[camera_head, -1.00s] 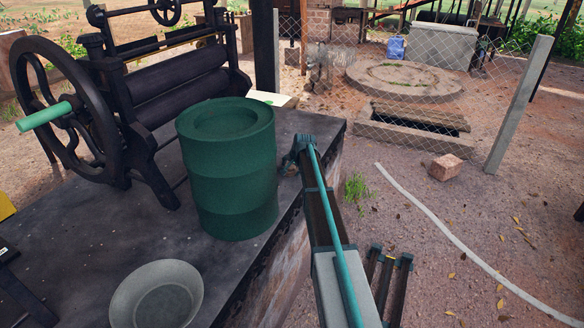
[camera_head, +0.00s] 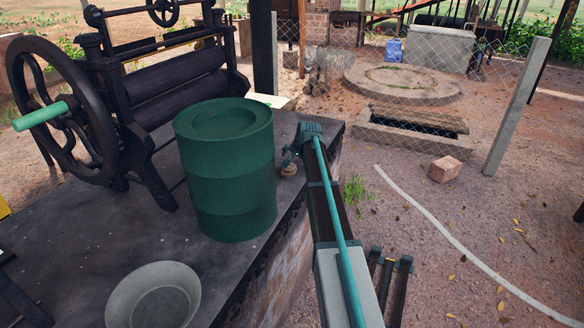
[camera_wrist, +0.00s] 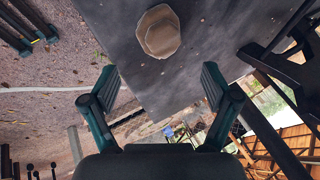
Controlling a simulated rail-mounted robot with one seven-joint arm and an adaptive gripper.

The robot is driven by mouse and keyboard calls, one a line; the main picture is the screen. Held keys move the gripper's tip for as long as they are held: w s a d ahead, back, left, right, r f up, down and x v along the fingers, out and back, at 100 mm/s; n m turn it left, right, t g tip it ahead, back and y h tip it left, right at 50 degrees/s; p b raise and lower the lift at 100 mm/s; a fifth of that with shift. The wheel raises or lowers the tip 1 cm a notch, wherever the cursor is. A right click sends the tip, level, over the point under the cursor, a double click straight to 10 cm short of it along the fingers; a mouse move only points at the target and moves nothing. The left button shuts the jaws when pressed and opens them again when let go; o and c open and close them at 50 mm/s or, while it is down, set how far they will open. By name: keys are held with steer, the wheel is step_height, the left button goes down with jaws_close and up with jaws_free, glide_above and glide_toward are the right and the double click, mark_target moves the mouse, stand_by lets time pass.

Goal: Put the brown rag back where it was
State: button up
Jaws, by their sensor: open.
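The brown rag (camera_wrist: 158,32) lies as a small bunched shape on the dark tabletop in the wrist view. In the head view a bit of it (camera_head: 288,170) shows just right of the green drum, near the table's right edge. My gripper (camera_wrist: 158,82) is open, its two fingers spread wide with nothing between them. The rag lies beyond the fingertips and apart from them in the wrist view. In the head view my gripper (camera_head: 291,157) is small and partly hidden by my arm, close above the rag.
The green drum (camera_head: 225,170) stands close left of my gripper on the dark table (camera_head: 90,235). A black roller machine (camera_head: 175,85) with a large wheel is behind it. A grey bowl (camera_head: 153,297) sits at the front. Open ground lies right of the table.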

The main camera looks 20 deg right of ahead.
steer(key=shift+v, duration=2.05)
